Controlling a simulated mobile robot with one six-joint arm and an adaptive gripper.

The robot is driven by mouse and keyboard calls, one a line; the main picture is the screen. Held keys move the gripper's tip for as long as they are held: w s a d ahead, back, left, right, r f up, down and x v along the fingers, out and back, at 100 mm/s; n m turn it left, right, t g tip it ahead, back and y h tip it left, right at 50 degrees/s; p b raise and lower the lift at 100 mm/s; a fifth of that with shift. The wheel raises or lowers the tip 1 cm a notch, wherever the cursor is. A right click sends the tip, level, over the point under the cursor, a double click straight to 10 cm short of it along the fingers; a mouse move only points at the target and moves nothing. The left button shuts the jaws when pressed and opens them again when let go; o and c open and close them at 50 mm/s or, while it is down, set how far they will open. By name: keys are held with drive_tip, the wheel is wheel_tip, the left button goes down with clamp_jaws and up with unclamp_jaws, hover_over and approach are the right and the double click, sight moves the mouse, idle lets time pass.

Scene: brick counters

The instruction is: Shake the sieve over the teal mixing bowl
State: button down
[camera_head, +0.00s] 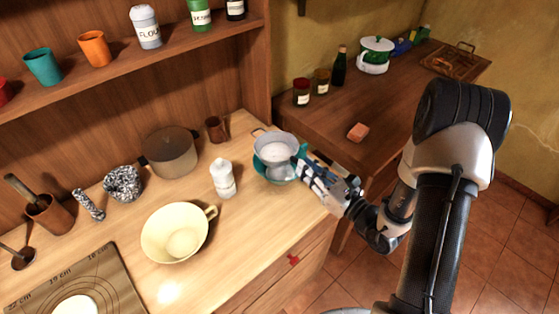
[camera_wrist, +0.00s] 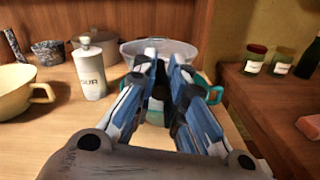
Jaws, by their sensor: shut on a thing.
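The sieve (camera_head: 275,149) is a grey metal bowl shape with pale white contents, and it is above the teal mixing bowl (camera_head: 280,175) on the wooden counter. In the wrist view the sieve (camera_wrist: 172,48) shows beyond the fingers, and parts of the teal bowl (camera_wrist: 214,93) show on both sides of them. My gripper (camera_head: 307,165) comes in from the right and is shut on the sieve, probably at its handle, which the fingers hide. The gap between sieve and bowl is hard to judge. The sieve looks roughly level.
A white sugar shaker (camera_head: 223,178) stands just left of the bowl. A cream bowl with a handle (camera_head: 176,232) is nearer the front. A brown pot (camera_head: 171,153) and a brown cup (camera_head: 216,129) stand behind. The dark counter (camera_head: 392,92) at right holds jars and a sponge.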

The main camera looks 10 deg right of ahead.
drive_tip(key=shift+w+d, duration=0.45)
drive_tip(key=shift+d, duration=0.15)
drive_tip(key=shift+w+d, duration=0.4)
drive_tip(key=shift+d, duration=0.2)
idle(4.0)
drive_tip(key=shift+r, duration=0.1)
drive_tip(key=shift+r+p, duration=1.4)
drive_tip(key=shift+r, duration=0.55)
